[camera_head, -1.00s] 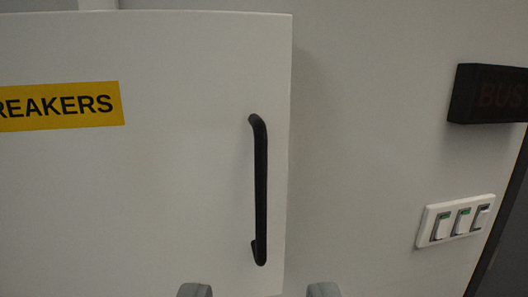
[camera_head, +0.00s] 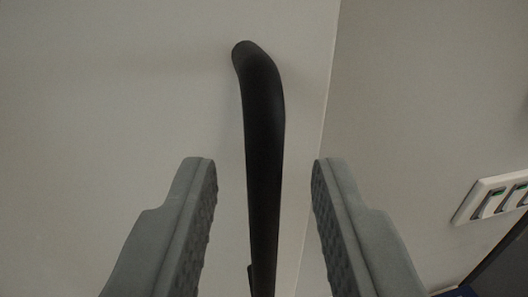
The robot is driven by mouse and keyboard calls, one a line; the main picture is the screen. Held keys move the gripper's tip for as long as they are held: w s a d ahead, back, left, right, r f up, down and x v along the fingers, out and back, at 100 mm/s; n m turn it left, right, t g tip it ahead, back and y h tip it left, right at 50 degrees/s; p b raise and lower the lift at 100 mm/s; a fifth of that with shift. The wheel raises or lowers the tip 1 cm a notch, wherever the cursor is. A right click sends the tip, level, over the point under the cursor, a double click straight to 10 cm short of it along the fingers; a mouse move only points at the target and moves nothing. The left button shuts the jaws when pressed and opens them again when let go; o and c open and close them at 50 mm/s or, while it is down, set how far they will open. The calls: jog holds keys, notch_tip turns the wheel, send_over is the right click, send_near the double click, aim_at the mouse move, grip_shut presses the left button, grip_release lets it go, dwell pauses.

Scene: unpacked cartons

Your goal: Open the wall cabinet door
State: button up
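The white wall cabinet door (camera_head: 120,110) fills the left of the view, and its right edge runs down at a slight slant. It looks closed. A black vertical bar handle (camera_head: 264,150) is mounted near that edge. My gripper (camera_head: 264,172) is open, with one grey finger on each side of the handle. The handle stands between the fingers, with a visible gap on both sides. The lower end of the handle runs down towards the bottom of the picture, and its foot is only partly visible.
Bare wall (camera_head: 430,90) lies to the right of the door edge. A white switch panel (camera_head: 492,199) is on the wall at the far right. A dark area (camera_head: 500,265) shows in the lower right corner.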

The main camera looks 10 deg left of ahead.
jog(key=shift+w, duration=0.2)
grip_shut()
jog(key=shift+s, duration=0.15)
